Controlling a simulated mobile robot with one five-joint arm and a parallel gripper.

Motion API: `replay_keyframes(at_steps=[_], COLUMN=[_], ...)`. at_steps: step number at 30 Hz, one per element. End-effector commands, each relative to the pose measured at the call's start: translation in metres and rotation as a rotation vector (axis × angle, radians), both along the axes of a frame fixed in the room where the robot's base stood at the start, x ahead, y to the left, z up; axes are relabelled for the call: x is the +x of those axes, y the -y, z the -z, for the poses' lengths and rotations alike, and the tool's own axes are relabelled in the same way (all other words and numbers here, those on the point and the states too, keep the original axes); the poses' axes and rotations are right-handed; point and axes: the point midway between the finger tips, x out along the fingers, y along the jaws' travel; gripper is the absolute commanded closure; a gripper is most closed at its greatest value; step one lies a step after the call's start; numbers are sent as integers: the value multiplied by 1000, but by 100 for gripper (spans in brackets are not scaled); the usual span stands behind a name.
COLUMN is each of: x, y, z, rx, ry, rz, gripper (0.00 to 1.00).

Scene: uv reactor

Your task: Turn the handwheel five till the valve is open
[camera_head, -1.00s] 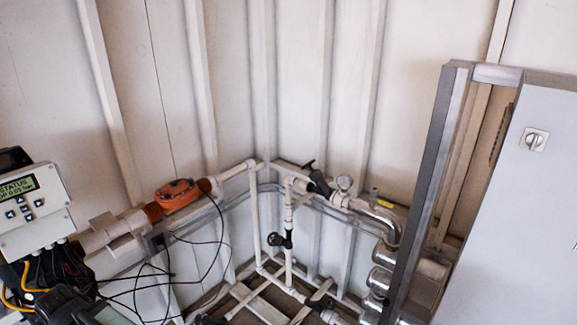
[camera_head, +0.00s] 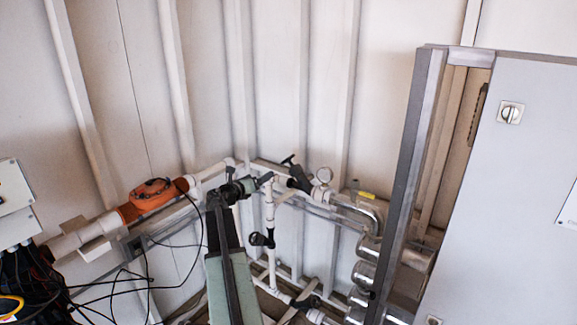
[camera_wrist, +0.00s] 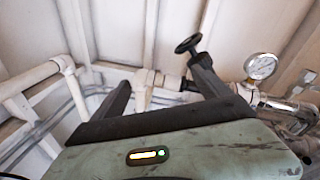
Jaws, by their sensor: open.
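A small black handwheel (camera_head: 288,159) sits on a black valve body (camera_head: 299,177) in the white pipe along the back wall, just left of a round gauge. No number is readable on it. It shows larger in the wrist view (camera_wrist: 188,43), tilted on its stem just beyond my right fingertip. My gripper (camera_head: 264,181) is open and empty, left of this handwheel in the head view. In the wrist view my gripper (camera_wrist: 161,84) has its two dark fingers spread apart, with white pipe behind them. The handwheel appears apart from the fingers, though depth is hard to judge.
A round gauge (camera_head: 323,175) stands right of the valve. A lower black valve (camera_head: 262,239) is on a vertical pipe. An orange fitting (camera_head: 153,192) and loose black cables lie left. A tall grey cabinet (camera_head: 520,180) fills the right. Bare wall lies above the pipes.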

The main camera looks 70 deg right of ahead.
Motion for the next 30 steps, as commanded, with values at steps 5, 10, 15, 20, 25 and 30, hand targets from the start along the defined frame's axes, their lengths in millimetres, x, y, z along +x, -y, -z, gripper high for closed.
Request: replay_keyframes(at_steps=[5, 10, 15, 20, 25, 30], x=[-59, -66, -66, -70, -73, -76], y=[61, 67, 79, 107, 136, 144], z=[-21, -25, -25, -25, -25, -25], rx=[-73, -81, -80, -79, -78, -78], ry=[-384, -441, -438, -436, -435, -435], rz=[-4, -4, -3, -1, -2, -2], gripper=[13, 13, 13, 13, 13, 13])
